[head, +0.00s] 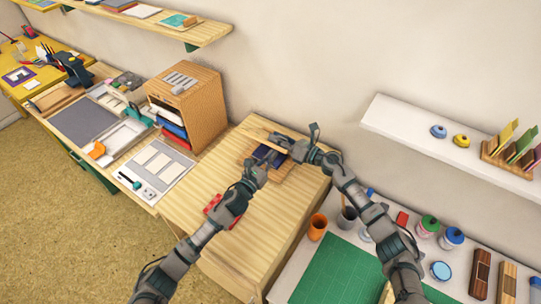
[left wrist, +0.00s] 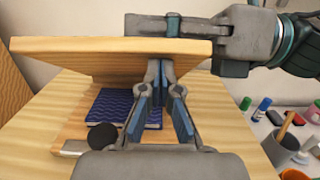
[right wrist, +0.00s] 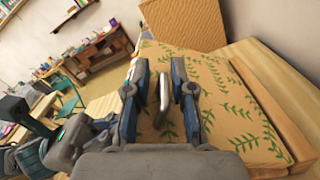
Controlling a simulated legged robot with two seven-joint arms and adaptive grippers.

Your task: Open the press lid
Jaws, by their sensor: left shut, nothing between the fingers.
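The wooden press stands on the wooden table; its lid (left wrist: 100,46) shows raised and tilted in the left wrist view. A blue patterned pad (left wrist: 125,107) lies below it; a dark round knob (left wrist: 102,136) is at the near left. The right wrist view shows a leaf-patterned face (right wrist: 215,105) with a wooden border. My left gripper (left wrist: 161,66) is shut and empty, its tips close to the lid's lower face; contact is unclear. My right gripper (right wrist: 163,70) is open, with a narrow metal piece (right wrist: 158,85) between its fingers. It also shows beside the lid in the head view (head: 292,147).
A wooden drawer cabinet (head: 188,105) stands left of the press. A red object (head: 212,204) lies near my left forearm. To the right are an orange cup (head: 317,227), several jars and a green mat (head: 335,272). The table's front (head: 235,262) is clear.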

